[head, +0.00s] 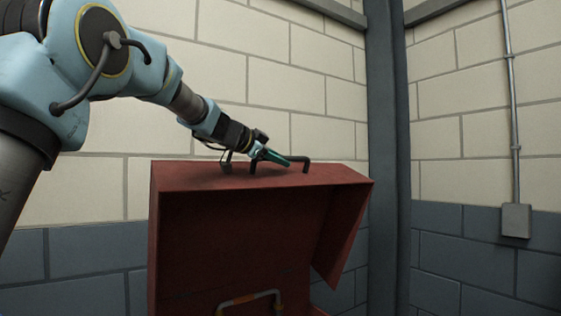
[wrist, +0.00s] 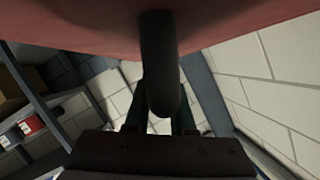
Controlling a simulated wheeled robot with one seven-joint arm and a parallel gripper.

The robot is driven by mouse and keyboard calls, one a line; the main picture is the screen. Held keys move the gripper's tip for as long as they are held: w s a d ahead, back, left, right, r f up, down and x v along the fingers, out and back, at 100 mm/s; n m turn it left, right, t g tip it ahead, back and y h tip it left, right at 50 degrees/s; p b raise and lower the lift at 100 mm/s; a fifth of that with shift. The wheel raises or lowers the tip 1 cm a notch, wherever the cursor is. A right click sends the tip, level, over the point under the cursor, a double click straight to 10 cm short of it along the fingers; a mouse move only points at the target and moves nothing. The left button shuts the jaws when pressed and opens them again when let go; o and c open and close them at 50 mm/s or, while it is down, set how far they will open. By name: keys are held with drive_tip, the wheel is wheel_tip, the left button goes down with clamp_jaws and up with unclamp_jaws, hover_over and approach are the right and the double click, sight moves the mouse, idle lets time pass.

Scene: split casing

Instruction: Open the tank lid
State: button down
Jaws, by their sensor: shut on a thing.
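The red tank lid (head: 260,180) stands raised and tipped up in the head view, its hollow inner side facing the camera. A dark bar handle (head: 306,164) sits on its upper face. My gripper (head: 275,157) reaches in from the upper left and is shut on this handle. In the wrist view the dark handle (wrist: 160,60) runs down between my green fingers (wrist: 160,105), and the lid's red surface (wrist: 80,25) fills the top. The fingertips are partly hidden behind the handle. The lower part of the tank is mostly out of view.
A grey and orange bar handle (head: 250,297) shows below, inside the lid's opening. A dark column (head: 387,150) stands right of the lid, before block walls. A conduit with a grey box (head: 515,220) runs down the right wall. The wrist view shows shelves with items (wrist: 30,125) at left.

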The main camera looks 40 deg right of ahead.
drive_tip(key=shift+f, duration=0.1)
drive_tip(key=c, duration=0.8)
unclamp_jaws()
drive_tip(key=shift+o, duration=0.2)
